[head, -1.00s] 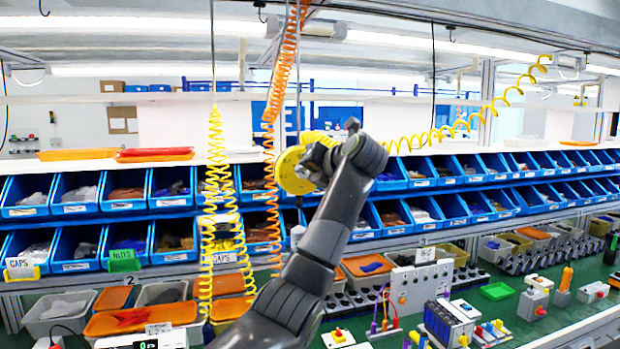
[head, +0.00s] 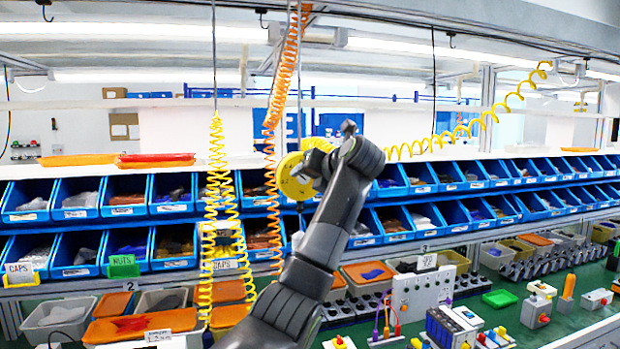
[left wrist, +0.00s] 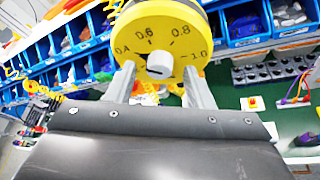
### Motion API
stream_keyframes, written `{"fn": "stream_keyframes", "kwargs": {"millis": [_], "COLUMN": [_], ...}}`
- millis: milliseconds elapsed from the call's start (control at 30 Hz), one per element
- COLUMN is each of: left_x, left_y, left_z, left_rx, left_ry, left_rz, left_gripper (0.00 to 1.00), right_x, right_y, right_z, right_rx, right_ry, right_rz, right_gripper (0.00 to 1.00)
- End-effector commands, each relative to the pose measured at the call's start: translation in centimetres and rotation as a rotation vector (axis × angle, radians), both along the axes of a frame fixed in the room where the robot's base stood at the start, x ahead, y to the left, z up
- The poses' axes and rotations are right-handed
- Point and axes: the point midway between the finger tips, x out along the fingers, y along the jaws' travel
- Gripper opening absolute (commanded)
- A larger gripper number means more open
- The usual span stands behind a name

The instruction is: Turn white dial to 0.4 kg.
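The yellow round scale (head: 291,177) hangs at about the middle of the head view, beside my left gripper (head: 318,165). The white dial (left wrist: 159,63) is the round knob at the centre of that face. My left gripper's two fingers (left wrist: 160,74) stand apart, one on each side of the dial, with gaps visible. I cannot tell how near the fingertips are to the face, nor clearly where the dial points. My right gripper is not in view.
Yellow coiled hoses (head: 216,215) and an orange one (head: 270,130) hang left of my arm. Rows of blue bins (head: 125,195) stand behind. A white switch panel (head: 422,290) and several small devices sit on the green bench at the right.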

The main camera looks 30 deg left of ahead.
Motion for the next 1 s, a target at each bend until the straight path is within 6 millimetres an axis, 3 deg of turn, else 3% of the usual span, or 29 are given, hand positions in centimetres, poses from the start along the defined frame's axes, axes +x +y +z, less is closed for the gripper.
{"fn": "stream_keyframes", "kwargs": {"millis": [367,700,1000], "left_x": [-0.4,-3.8,-6.6], "left_y": [-1.1,-7.7,-13.0], "left_z": [0.2,2.3,4.6], "left_rx": [0.0,-0.001,0.0], "left_ry": [-0.003,-0.005,-0.002], "left_rz": [-0.002,-0.006,-0.002], "left_gripper": [0.47,0.47,0.47], "right_x": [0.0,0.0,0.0], "right_y": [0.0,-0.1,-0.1], "right_z": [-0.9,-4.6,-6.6], "right_rx": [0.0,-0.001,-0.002], "right_ry": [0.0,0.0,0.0], "right_rz": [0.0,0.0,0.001], "right_gripper": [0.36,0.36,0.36]}}
